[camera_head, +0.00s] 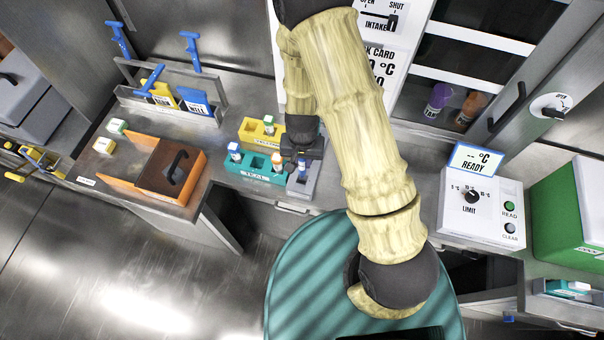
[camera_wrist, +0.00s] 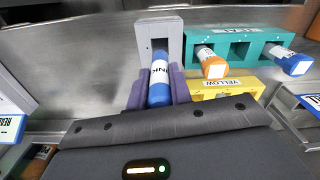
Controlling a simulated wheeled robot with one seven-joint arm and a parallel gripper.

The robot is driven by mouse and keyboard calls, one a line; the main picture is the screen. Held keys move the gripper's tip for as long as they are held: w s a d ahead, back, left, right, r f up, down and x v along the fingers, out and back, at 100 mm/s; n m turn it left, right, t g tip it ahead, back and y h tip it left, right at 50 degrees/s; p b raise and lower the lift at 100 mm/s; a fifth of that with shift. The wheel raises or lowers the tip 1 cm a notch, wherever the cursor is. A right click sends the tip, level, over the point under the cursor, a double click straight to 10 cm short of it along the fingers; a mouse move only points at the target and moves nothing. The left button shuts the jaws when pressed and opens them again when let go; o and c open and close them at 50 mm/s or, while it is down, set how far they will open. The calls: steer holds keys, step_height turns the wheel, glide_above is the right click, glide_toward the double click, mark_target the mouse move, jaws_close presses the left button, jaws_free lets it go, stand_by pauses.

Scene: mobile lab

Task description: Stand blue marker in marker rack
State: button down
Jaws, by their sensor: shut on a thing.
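The blue marker (camera_wrist: 159,88), with a white label reading INK, is between the purple fingers of my gripper (camera_wrist: 160,80) in the wrist view. My gripper is shut on it. The marker's far end meets the opening of a small grey rack (camera_wrist: 172,27); I cannot tell how deep it sits. In the head view my gripper (camera_head: 302,152) is low over the grey rack (camera_head: 304,186), and a bit of blue shows there. The fingers and most of the marker are hidden by the wrist in that view.
Left of the grey rack stands a teal rack (camera_head: 258,172) with an orange-capped and a blue-capped item. A yellow rack (camera_head: 252,131) is behind it. An orange box (camera_head: 160,172) stands further left. A white control box (camera_head: 481,205) is at right.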

mark_target(302, 172)
steer(key=shift+f, duration=1.55)
steer(key=shift+w+f+p, duration=0.15)
steer(key=shift+f+p, duration=0.75)
steer(key=shift+f, duration=1.15)
steer(key=c, duration=1.3)
jaws_free()
steer(key=shift+f, duration=0.1)
steer(key=shift+o, duration=0.2)
steer(key=shift+s, duration=0.2)
steer(key=shift+w+r, duration=0.1)
steer(key=shift+r, duration=0.1)
